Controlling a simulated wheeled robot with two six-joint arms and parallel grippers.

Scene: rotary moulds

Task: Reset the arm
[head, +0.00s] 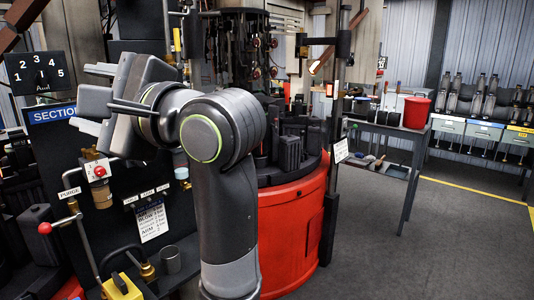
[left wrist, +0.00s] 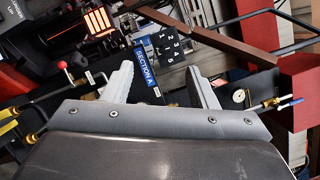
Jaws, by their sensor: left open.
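My left arm rises in the middle of the head view, and its gripper (head: 92,99) points left towards a dark control panel. The gripper is open; in the left wrist view the two pale, ridged fingers (left wrist: 160,88) stand well apart with nothing between them. Behind them in that view are a blue "SECTION A" sign (left wrist: 147,64) and a black dial plate numbered 1 to 5 (left wrist: 170,44). The dial plate also shows in the head view (head: 40,73), left of the gripper. My right gripper is in neither view.
A red button (head: 99,171) and a red-knobbed lever (head: 45,228) are on the panel below the gripper. A red round machine base (head: 300,230) stands behind my arm. A table with a red bucket (head: 416,112) is to the right. The floor at right is clear.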

